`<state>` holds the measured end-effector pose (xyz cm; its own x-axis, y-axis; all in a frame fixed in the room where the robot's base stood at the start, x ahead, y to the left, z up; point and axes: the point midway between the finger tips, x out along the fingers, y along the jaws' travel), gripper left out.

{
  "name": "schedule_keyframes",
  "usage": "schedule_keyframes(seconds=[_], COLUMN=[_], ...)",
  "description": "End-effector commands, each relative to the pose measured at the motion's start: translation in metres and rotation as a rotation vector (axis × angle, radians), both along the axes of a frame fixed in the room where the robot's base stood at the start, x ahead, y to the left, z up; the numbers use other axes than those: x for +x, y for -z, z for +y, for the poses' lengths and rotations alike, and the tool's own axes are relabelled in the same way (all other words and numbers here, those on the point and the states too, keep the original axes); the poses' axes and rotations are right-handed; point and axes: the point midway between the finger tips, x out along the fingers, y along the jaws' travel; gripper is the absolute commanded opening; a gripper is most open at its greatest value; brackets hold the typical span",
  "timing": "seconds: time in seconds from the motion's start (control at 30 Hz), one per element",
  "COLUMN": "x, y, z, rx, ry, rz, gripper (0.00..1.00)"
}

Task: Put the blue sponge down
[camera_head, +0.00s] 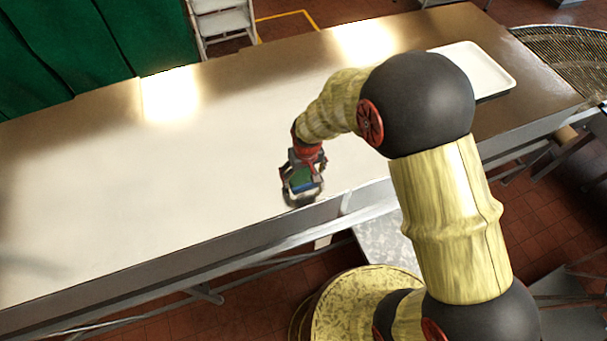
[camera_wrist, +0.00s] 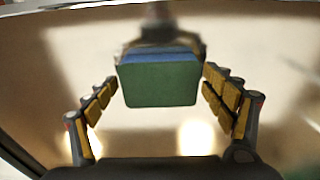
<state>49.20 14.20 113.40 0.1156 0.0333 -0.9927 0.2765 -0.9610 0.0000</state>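The blue sponge (camera_head: 301,184) is between the fingers of my gripper (camera_head: 303,190), over the pale metal table near its front edge. In the wrist view the sponge (camera_wrist: 160,84) shows a green face toward the camera and a thin blue band along its top. The two yellow-padded fingers of my gripper (camera_wrist: 160,90) stand on either side, with their tips at the sponge's sides. My gripper looks shut on it. I cannot tell whether the sponge's underside touches the table.
The long metal table (camera_head: 130,190) is clear to the left of my gripper. A white tray (camera_head: 470,68) lies at the right end, behind my arm. A round wire grate (camera_head: 570,52) is beyond it. A green curtain (camera_head: 85,45) and white rack (camera_head: 222,20) stand behind.

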Motion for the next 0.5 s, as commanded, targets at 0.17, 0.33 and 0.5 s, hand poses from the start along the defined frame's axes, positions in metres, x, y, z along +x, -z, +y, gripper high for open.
schedule_keyframes(seconds=[0.17, 0.33, 0.5], x=[0.0000, 0.0000, 0.0005], y=[-0.0001, -0.0003, -0.0090], z=[0.0000, 0.0000, 0.0001], rx=[0.000, 0.000, 0.001], ry=[0.000, 0.000, 0.000], rz=[0.000, 0.000, -0.003], gripper=[0.89, 0.89, 0.89])
